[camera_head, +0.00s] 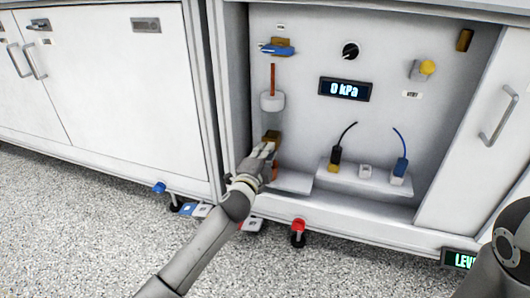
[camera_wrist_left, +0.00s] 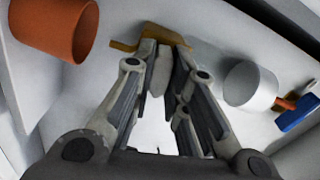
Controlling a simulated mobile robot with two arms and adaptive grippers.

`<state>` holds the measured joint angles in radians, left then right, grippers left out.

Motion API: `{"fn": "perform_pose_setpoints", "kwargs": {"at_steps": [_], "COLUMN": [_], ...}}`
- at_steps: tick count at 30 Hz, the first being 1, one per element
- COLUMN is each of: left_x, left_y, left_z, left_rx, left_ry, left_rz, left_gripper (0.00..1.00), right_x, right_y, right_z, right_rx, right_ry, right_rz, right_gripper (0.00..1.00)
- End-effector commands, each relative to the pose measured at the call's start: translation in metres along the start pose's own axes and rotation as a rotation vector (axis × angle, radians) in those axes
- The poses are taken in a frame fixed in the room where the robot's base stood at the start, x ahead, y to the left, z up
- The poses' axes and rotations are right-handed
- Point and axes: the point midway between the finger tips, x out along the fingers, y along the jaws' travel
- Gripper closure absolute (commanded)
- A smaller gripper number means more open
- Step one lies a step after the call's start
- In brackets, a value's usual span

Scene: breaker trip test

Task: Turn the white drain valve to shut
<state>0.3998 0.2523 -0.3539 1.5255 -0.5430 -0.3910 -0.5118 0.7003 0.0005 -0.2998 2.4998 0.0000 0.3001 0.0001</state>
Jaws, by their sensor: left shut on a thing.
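The drain valve's brass body (camera_head: 272,136) shows on the back panel, low on the left of the open bay. In the left wrist view the brass body (camera_wrist_left: 150,36) is at the top, with the white handle (camera_wrist_left: 158,76) between the fingers. My left gripper (camera_head: 266,150) is shut on this white handle; it also shows in the left wrist view (camera_wrist_left: 162,58). In the head view the gripper hides the handle, so its exact angle there cannot be told. My right gripper is not in view; only part of a dark arm link shows at lower right.
Above is a white cylinder (camera_head: 272,101) below a blue-handled valve (camera_head: 277,49). A gauge (camera_head: 345,89) reads 0 kPa.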

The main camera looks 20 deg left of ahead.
Motion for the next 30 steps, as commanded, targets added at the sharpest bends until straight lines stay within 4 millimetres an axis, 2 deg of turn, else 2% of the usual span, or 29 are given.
{"fn": "perform_pose_setpoints", "kwargs": {"at_steps": [6, 15, 21, 30], "left_x": [0.000, 0.000, -0.001, -0.001], "left_y": [0.001, 0.002, 0.001, 0.002], "left_z": [0.000, 0.000, 0.000, 0.000], "left_rx": [-0.157, -0.189, -0.342, -0.362], "left_ry": [-0.002, -0.002, -0.003, -0.002], "left_rz": [0.004, 0.003, 0.004, 0.004], "left_gripper": [1.00, 1.00, 1.00, 1.00], "right_x": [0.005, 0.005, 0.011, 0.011], "right_y": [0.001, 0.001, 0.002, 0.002], "right_z": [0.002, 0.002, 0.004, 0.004], "right_rx": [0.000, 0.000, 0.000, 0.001], "right_ry": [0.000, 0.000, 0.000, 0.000], "right_rz": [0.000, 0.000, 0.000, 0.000], "right_gripper": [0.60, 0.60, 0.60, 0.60]}}
